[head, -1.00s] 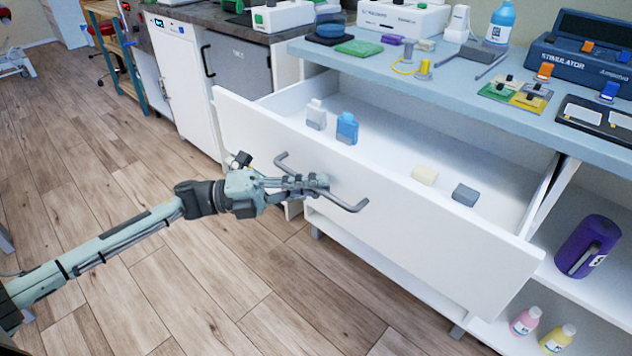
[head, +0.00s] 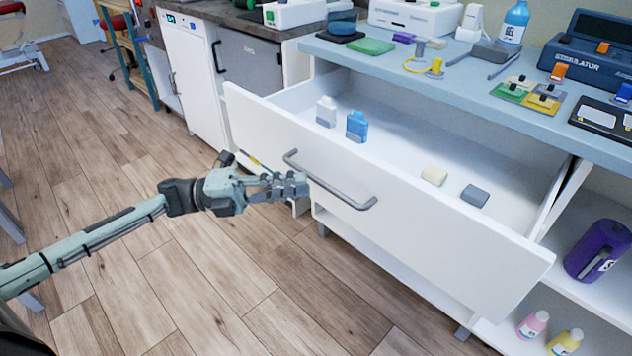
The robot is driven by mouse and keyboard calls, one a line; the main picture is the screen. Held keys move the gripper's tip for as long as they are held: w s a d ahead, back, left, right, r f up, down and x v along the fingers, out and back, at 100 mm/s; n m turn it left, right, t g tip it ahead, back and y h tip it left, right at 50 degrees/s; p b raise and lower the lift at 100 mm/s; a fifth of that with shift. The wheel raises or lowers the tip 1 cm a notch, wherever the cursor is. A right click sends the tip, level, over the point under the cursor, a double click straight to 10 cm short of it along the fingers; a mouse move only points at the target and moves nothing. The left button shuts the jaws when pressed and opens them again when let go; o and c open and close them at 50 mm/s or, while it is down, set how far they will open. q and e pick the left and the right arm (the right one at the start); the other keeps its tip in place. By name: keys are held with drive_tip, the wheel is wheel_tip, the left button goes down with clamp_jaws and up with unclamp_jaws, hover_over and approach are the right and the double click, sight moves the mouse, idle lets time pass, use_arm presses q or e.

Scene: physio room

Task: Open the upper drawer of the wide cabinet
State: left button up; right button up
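The wide cabinet (head: 470,88) has a blue-grey top and white body. Its upper drawer (head: 420,225) stands pulled well out, its inside showing from above. The drawer's grey bar handle (head: 335,187) runs across the white front and is in plain sight. My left gripper (head: 300,185) is just left of the handle, in front of the drawer face, with its fingers off the bar. It looks open and empty, though the finger gap is seen at a poor angle. My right gripper is out of view.
In the drawer are a white bottle (head: 326,112), a blue bottle (head: 357,126), a cream block (head: 434,176) and a grey block (head: 475,195). A purple container (head: 596,250) and small bottles stand on open shelves at right. Wooden floor (head: 150,260) at left is clear.

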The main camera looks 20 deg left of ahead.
use_arm(q)
drive_tip(key=r+v, duration=0.1)
drive_tip(key=v, duration=0.5)
drive_tip(key=shift+a+f, duration=0.3)
drive_tip(key=shift+f, duration=0.25)
drive_tip(key=shift+s, duration=0.1)
drive_tip(key=w+f+n+t+y, duration=0.7)
drive_tip(key=f+n+t+y, duration=0.15)
drive_tip(key=n, duration=0.45)
wheel_tip(320, 180, down, 11)
drive_tip(key=s+a+n+g+y, duration=0.2)
drive_tip(key=n+g+y, duration=0.1)
drive_tip(key=n+y, duration=0.65)
drive_tip(key=s+d+f+n+g, duration=0.2)
drive_tip(key=s+f+g, duration=0.1)
drive_tip(key=s, duration=0.4)
drive_tip(key=s+d+f+n+g, duration=0.2)
drive_tip(key=s+f+n+g, duration=0.1)
drive_tip(key=s+f+g, duration=0.1)
drive_tip(key=s+d+f+n+g+y, duration=0.1)
drive_tip(key=s+d+f+n+g, duration=0.1)
drive_tip(key=s+f, duration=0.3)
drive_tip(key=s+n+g, duration=0.1)
drive_tip(key=s, duration=0.3)
drive_tip(key=shift+s+f, duration=0.3)
